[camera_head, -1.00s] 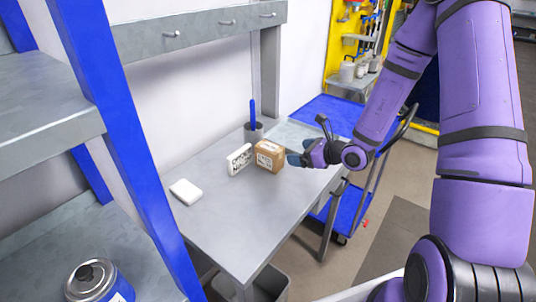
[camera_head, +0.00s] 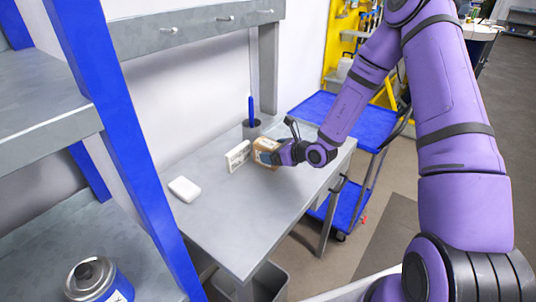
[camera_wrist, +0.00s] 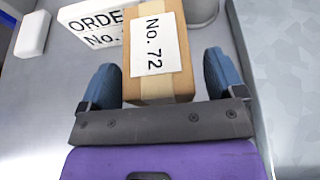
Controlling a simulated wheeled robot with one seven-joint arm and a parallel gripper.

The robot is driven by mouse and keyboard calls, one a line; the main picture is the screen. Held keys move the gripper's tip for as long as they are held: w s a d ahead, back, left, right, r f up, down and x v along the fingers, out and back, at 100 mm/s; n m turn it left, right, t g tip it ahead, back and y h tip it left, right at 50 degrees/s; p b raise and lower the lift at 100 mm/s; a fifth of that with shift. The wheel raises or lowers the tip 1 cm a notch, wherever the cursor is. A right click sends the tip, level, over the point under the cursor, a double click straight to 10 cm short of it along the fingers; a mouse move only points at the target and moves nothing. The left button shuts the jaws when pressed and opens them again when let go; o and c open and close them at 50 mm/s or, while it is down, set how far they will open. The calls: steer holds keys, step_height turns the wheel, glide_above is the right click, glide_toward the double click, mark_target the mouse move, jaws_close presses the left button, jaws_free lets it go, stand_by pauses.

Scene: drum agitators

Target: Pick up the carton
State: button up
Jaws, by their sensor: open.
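The carton (camera_wrist: 158,85) is a small brown box with a tape strip and a white label reading "No. 72". It stands on the grey table (camera_head: 235,225), and in the head view the carton (camera_head: 262,147) is partly hidden by my gripper. My gripper (camera_wrist: 163,80) is open, with one blue finger on each side of the carton's near part. A narrow gap shows on the right; the left finger is very close to the box, and I cannot tell if it touches. In the head view my gripper (camera_head: 270,155) reaches in from the right.
A white sign (camera_head: 238,156) reading "ORDER No." stands right beside the carton, at its left. A pen cup (camera_head: 252,129) with a blue pen is behind. A white block (camera_head: 184,189) lies at the left. The table front is clear. A blue cart (camera_head: 350,118) stands at the right.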

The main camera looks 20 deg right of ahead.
steer(key=shift+w+a+f, duration=0.1)
steer(key=shift+w+f, duration=0.05)
steer(key=shift+w, duration=0.05)
steer(key=c, duration=1.1)
steer(key=shift+r, duration=0.2)
